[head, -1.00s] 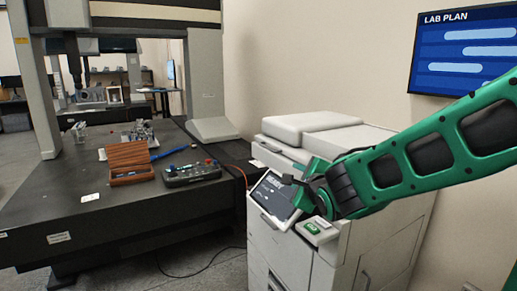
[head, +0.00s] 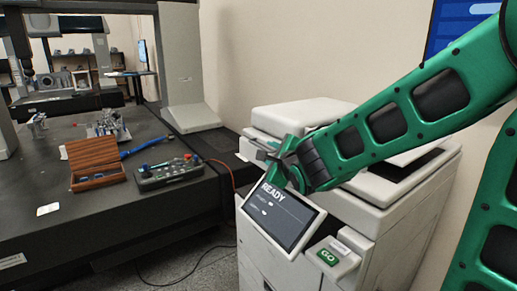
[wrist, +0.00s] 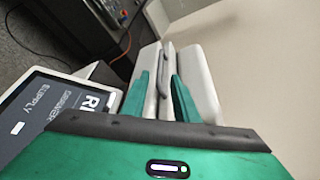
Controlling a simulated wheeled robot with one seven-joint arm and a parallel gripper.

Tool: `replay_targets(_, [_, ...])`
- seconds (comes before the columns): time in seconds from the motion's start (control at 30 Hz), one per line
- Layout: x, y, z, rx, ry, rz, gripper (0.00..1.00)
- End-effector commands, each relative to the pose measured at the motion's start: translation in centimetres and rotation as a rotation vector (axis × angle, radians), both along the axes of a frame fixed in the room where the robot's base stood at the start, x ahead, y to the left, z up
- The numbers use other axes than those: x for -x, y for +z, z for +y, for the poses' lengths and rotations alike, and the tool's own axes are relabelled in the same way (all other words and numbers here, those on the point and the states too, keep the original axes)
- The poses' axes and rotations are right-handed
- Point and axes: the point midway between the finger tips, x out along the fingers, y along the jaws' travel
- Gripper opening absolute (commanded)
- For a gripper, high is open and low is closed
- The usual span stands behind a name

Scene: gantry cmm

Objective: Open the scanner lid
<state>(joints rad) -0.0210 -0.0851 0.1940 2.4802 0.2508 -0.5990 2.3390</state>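The scanner is the top of a white office machine, and its pale lid (head: 296,113) lies flat and closed. The lid shows in the wrist view as a pale slab (wrist: 200,82). A thin dark handle (wrist: 163,72) runs along the lid's front edge there. My gripper (head: 266,153) is at the front of the lid in the head view. In the wrist view my gripper (wrist: 160,90) has its two green fingers apart, with the handle between and beyond them. I cannot tell whether a finger touches it. My arm hides part of the machine's front.
A tilted screen reading READY (head: 279,215) stands just below my gripper, with a green GO button (head: 328,257) beside it. At left, a dark table (head: 100,225) carries a wooden box (head: 97,180) and a control box (head: 168,172). A wall stands behind.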

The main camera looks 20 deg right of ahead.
Motion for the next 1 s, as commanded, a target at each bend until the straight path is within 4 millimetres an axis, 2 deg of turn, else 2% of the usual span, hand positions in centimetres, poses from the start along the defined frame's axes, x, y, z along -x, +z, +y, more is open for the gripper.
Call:
replay_targets(0.3, [-5.0,-1.2,0.0,0.0,-0.001,0.003,0.27])
replay_targets(0.5, [-7.5,-1.8,-0.1,0.0,-0.002,0.001,0.27])
replay_targets(0.7, [-8.7,-2.0,-0.2,0.0,-0.002,0.001,0.27])
replay_targets(1.0, [-8.8,-2.0,-0.3,0.001,-0.003,0.001,0.27])
